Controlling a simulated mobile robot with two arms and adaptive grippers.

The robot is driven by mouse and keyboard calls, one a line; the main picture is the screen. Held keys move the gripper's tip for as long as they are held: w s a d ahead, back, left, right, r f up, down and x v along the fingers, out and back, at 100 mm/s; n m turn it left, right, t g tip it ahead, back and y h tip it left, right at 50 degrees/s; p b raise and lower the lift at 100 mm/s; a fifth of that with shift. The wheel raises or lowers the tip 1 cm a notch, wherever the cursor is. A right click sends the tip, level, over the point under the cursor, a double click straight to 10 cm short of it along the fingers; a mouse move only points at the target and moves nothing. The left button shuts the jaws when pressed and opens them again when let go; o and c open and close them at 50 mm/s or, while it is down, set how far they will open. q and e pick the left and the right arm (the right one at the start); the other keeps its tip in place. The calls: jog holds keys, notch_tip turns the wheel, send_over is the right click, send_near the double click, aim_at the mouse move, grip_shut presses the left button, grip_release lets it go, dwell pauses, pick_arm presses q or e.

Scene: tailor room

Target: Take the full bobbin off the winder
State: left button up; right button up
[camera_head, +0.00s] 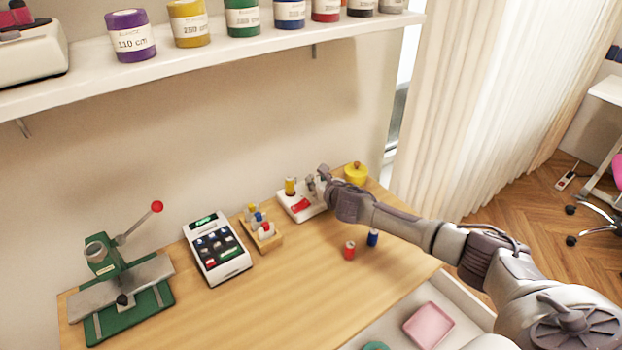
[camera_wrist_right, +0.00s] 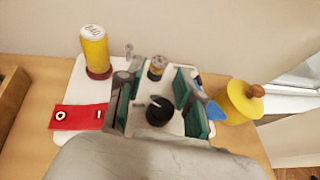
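The winder (camera_head: 288,212) is a white base at the back right of the wooden table. It carries a yellow thread spool (camera_wrist_right: 94,52) and a red switch (camera_wrist_right: 78,117) marked 0 and 1. In the right wrist view the bobbin (camera_wrist_right: 157,67), small with a grey top and a yellowish-brown side, stands upright on the winder, with a black round knob (camera_wrist_right: 160,111) nearer to me. My right gripper (camera_head: 323,180), (camera_wrist_right: 155,88) is over the winder, its green-padded fingers apart on either side of the knob, the bobbin just beyond. I see no contact with the bobbin. My left gripper is not in view.
A yellow lidded pot (camera_head: 356,174) stands right of the winder. A wooden rack (camera_head: 268,243) of small spools, a keypad device (camera_head: 217,248) and a green lever press (camera_head: 125,290) are to the left. Red (camera_head: 349,250) and blue (camera_head: 373,238) spools stand in front.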

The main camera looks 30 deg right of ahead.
aim_at(311, 177)
jog(key=x, duration=0.2)
jog(key=shift+w+f, duration=0.15)
jog(key=shift+w, duration=0.1)
jog(key=shift+w+f, duration=0.15)
jog(key=shift+w, duration=0.35)
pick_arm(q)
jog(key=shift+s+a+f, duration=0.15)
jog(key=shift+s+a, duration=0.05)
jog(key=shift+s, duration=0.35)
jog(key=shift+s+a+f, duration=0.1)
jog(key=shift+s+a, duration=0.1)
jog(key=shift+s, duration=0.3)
pick_arm(e)
jog(key=c, duration=0.5)
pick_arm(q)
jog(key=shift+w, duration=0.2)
pick_arm(e)
jog(key=shift+c, duration=0.2)
